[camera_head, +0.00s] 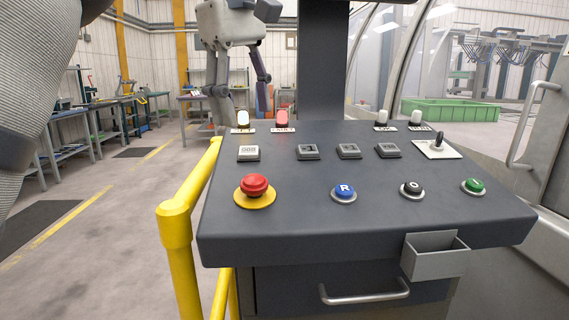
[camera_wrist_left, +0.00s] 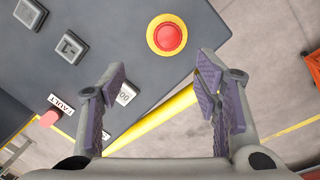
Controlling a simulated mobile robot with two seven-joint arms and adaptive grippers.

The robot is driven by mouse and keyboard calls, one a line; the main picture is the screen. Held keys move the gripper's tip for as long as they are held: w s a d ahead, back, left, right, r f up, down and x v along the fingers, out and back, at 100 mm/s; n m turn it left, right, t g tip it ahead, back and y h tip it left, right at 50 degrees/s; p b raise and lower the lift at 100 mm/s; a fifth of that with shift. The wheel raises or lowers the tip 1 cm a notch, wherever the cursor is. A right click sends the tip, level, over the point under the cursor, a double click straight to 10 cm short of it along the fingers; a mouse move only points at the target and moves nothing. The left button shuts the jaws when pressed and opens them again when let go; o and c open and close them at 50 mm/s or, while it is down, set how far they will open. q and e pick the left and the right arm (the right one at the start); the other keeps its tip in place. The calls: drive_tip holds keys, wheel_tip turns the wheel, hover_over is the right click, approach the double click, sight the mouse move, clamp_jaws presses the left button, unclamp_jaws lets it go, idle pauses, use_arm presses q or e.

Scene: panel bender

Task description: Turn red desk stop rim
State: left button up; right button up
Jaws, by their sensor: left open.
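The red stop button (camera_head: 255,186) sits on a yellow round base at the near left of the dark desk panel. In the left wrist view the red stop button (camera_wrist_left: 167,37) shows from above, inside its yellow ring, beyond the fingertips. My left gripper (camera_head: 240,98) points down at the back left of the desk, behind the indicator lamps in the picture. It is open and empty, and its two purple-padded fingers (camera_wrist_left: 160,68) stand wide apart in the wrist view. It is apart from the red button. My right gripper is not in view.
Blue (camera_head: 344,192), black (camera_head: 412,188) and green (camera_head: 473,185) buttons line the desk front, with square keys behind. A joystick (camera_head: 438,144) stands at right. A yellow rail (camera_head: 177,225) runs along the left side. A grey bin (camera_head: 435,262) and drawer handle are in front.

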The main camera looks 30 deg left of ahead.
sight(252, 177)
use_arm(q)
drive_tip(key=f, duration=1.1)
drive_tip(key=shift+w+d+f+p, duration=0.2)
drive_tip(key=shift+f+p, duration=0.05)
drive_tip(key=shift+p, duration=0.05)
drive_tip(key=shift+c, duration=0.6)
drive_tip(key=c, duration=1)
